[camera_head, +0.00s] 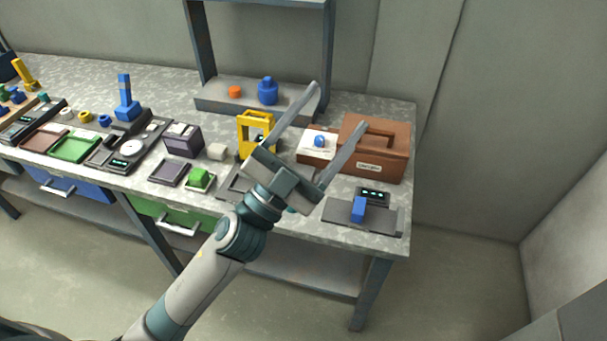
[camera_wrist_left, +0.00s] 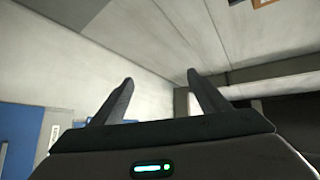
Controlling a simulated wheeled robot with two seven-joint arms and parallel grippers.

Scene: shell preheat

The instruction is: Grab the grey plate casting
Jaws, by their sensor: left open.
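My left gripper (camera_head: 338,107) reaches in from the bottom and stands above the right part of the workbench (camera_head: 398,118), open and empty. I cannot pick out the grey plate casting for certain. A dark grey flat piece (camera_head: 236,184) lies just left of my gripper and is partly hidden by it. My right gripper is not in view.
A brown box (camera_head: 386,160) with a handle stands behind the gripper. A yellow frame (camera_head: 250,122) stands to its left. A scale (camera_head: 335,211) with a blue block (camera_head: 358,209) is near the right front edge. A shelf rack (camera_head: 210,94) rises at the back.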

